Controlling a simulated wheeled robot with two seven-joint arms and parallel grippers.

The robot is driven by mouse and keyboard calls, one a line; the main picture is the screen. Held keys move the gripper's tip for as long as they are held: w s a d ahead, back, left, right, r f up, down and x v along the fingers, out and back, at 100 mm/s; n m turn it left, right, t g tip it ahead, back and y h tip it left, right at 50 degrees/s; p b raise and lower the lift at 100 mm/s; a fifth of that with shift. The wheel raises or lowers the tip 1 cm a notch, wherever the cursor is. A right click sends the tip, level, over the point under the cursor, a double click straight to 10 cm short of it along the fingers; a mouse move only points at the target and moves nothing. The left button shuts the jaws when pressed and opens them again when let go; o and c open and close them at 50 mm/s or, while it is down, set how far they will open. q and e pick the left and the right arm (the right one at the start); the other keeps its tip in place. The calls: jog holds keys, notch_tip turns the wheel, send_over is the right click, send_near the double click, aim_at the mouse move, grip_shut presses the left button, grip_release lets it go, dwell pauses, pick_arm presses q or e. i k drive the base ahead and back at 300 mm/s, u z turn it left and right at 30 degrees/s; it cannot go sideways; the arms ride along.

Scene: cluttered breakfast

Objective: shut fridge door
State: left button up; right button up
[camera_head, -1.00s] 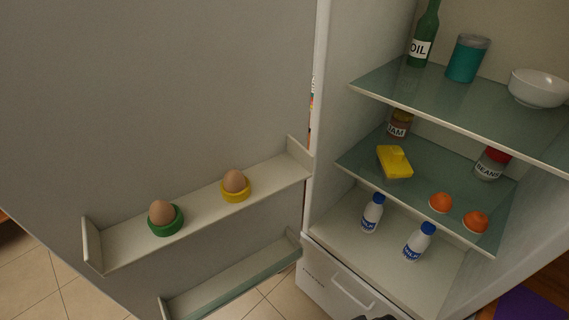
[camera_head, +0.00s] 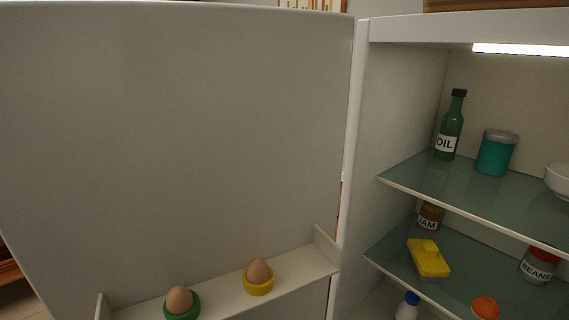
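The fridge door (camera_head: 190,140) stands wide open and fills the left half of the head view, its inner side facing me. A door shelf (camera_head: 225,297) holds an egg (camera_head: 179,299) in a green cup and an egg (camera_head: 258,272) in a yellow cup. The fridge body (camera_head: 395,120) is at the right, its inside lit by a light strip (camera_head: 520,50). The door meets the body along a vertical edge near the middle of the view. Neither of my grippers shows now.
The upper glass shelf (camera_head: 440,188) holds an oil bottle (camera_head: 450,126), a teal tin (camera_head: 495,153) and a white bowl (camera_head: 560,180). Below are a jam jar (camera_head: 429,218), a yellow butter dish (camera_head: 428,258), a beans jar (camera_head: 539,264), an orange item (camera_head: 485,308) and a milk bottle (camera_head: 407,306).

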aim_at(148, 148)
jog(key=z, duration=1.4)
jog(key=k, duration=1.2)
jog(key=u, duration=1)
jog(key=i, duration=0.8)
jog(key=u, duration=0.5)
